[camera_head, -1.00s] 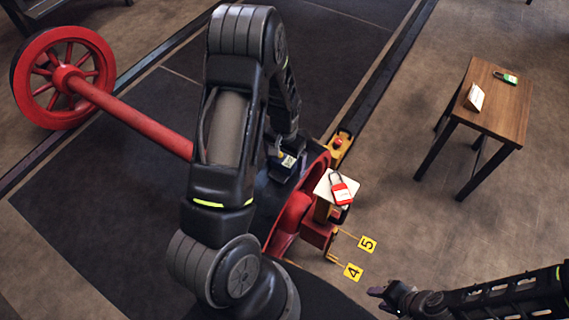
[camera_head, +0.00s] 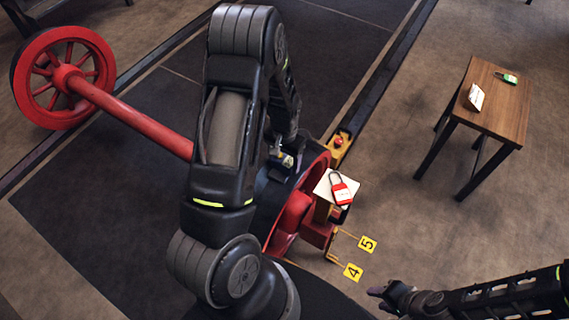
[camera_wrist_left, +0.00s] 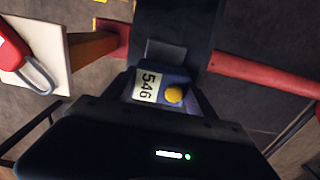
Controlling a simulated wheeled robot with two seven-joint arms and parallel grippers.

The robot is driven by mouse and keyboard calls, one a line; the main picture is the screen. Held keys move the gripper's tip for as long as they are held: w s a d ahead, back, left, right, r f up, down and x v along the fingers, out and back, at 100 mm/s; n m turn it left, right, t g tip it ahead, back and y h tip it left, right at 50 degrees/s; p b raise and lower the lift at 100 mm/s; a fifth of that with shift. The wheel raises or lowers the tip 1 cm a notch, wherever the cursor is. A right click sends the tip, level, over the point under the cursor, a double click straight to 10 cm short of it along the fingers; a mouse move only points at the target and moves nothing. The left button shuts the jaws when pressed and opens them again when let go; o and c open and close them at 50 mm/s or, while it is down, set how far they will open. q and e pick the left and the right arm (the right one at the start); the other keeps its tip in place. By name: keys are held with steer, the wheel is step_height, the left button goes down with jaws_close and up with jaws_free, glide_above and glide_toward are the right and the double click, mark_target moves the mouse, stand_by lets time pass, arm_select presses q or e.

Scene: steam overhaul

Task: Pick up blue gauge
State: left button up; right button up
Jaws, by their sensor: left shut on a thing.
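The blue gauge (camera_wrist_left: 160,87) has a white label reading 546 and a yellow knob. In the left wrist view it sits between the fingers of my left gripper (camera_wrist_left: 162,98), which is shut on it. In the head view my left gripper (camera_head: 281,172) is beside the red wheel, largely hidden by my own arm. Only a small part of the gauge (camera_head: 288,161) shows there. My right gripper (camera_head: 379,292) is low at the right over the floor, apart from everything; its opening is too small to tell.
A red padlock (camera_head: 341,190) lies on a white plate beside the red wheel (camera_head: 296,212). A red axle (camera_head: 135,113) runs to a spoked wheel at the left. A wooden table (camera_head: 503,104) with a green padlock (camera_head: 508,78) stands at the right.

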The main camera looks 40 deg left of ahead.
mark_target(284, 159)
arm_select(q)
steer(key=c, duration=1.2)
steer(key=shift+r, duration=0.1)
step_height(284, 159, up, 10)
steer(key=shift+f, duration=0.1)
stand_by(0.4)
